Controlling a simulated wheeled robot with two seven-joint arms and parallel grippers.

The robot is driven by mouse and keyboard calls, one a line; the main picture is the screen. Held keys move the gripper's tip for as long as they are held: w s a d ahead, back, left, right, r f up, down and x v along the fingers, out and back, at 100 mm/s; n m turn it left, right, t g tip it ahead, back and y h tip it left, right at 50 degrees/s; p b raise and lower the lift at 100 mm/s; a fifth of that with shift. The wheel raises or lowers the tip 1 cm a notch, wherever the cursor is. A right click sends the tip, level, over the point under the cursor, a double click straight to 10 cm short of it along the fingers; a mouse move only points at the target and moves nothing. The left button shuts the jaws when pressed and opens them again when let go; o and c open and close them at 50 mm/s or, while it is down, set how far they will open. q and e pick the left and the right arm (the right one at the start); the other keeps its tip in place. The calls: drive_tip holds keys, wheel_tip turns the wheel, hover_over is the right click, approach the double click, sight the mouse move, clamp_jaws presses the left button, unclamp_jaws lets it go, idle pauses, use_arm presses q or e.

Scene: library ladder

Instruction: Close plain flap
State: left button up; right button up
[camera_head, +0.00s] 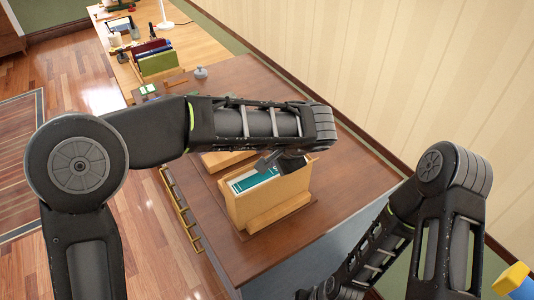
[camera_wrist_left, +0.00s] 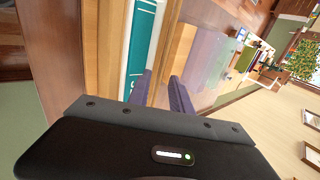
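A tan wooden box (camera_head: 268,203) stands on the brown desk, with a teal-and-white book (camera_head: 252,179) inside. My left gripper (camera_head: 266,161) is over the box's top, partly hidden by my own arm. In the left wrist view the teal book (camera_wrist_left: 138,45) is left of my gripper's two fingers (camera_wrist_left: 162,94). The fingers are apart, with a tan wooden edge (camera_wrist_left: 175,55) showing between them; I cannot tell whether they touch it. I cannot make out which panel is the plain flap. My right arm enters at the lower right; its gripper is out of view.
The brown desk (camera_head: 345,185) has bare room right of the box. Farther back, a lighter table (camera_head: 195,48) holds upright books (camera_head: 155,60) and a white lamp. A striped wall (camera_head: 400,60) runs along the right.

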use_arm(q)
drive_tip(key=shift+c, duration=0.4)
clamp_jaws()
drive_tip(key=shift+r, duration=0.1)
idle(0.8)
